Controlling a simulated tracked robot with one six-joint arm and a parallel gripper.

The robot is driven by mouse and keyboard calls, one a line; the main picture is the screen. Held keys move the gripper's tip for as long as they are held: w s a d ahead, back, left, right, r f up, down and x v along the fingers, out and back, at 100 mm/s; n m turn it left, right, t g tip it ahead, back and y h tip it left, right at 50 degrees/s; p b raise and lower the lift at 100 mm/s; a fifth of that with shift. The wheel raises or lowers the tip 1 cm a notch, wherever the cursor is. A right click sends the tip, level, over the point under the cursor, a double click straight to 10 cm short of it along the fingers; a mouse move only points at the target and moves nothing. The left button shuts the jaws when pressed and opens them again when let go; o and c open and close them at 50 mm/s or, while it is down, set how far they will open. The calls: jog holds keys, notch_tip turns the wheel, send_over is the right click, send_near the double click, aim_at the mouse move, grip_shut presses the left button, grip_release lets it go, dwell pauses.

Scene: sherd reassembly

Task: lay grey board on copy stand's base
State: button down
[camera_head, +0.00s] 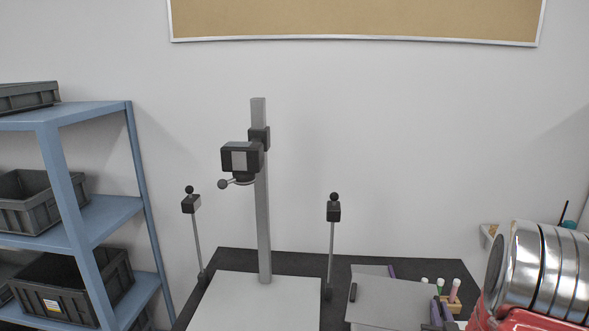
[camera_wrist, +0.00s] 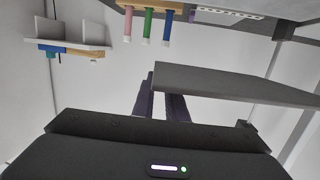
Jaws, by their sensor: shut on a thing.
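The copy stand has a grey column (camera_head: 262,220) with a dark camera (camera_head: 241,159), and a pale flat base (camera_head: 255,303) at the front of the dark table. The base's visible top is bare. The grey board (camera_head: 397,299) is to the right of the base, apart from it in the picture. My gripper (camera_head: 438,325) is at the board's right front, mostly cut off by the frame. In the wrist view the dark fingers (camera_wrist: 160,100) are shut on the board (camera_wrist: 235,85) near one end, and it extends to the right. Their contact is partly hidden.
Two lamps on thin posts (camera_head: 331,245) (camera_head: 197,240) flank the column. A wooden holder with coloured tubes (camera_head: 453,292) stands right of the board. Another grey flat piece (camera_head: 371,270) shows behind the board. A blue shelf with dark bins (camera_head: 75,285) is at left.

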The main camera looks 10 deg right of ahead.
aim_at(372, 304)
jog(key=w+a+r+y, duration=0.1)
jog(key=w+a, duration=0.1)
jog(key=a, duration=0.3)
jog(key=w+a+n, duration=0.1)
jog(key=w+a, duration=0.2)
jog(key=a, duration=0.2)
jog(key=w+a+r+n+t+y, duration=0.1)
jog(key=w+a, duration=0.2)
jog(key=a, duration=0.3)
jog(key=shift+r+y, duration=0.3)
jog(key=shift+r, duration=0.05)
jog(key=w+a+r+n+y, duration=0.1)
jog(key=a+y, duration=0.1)
jog(key=a, duration=0.7)
jog(key=w+a+r+n+y, duration=0.1)
jog(key=w+a+n+y, duration=0.1)
jog(key=a, duration=0.7)
jog(key=shift+a+r+t+y, duration=0.2)
jog(key=shift+a+t+y, duration=0.1)
jog(key=shift+t+y, duration=0.1)
jog(key=shift+d, duration=0.15)
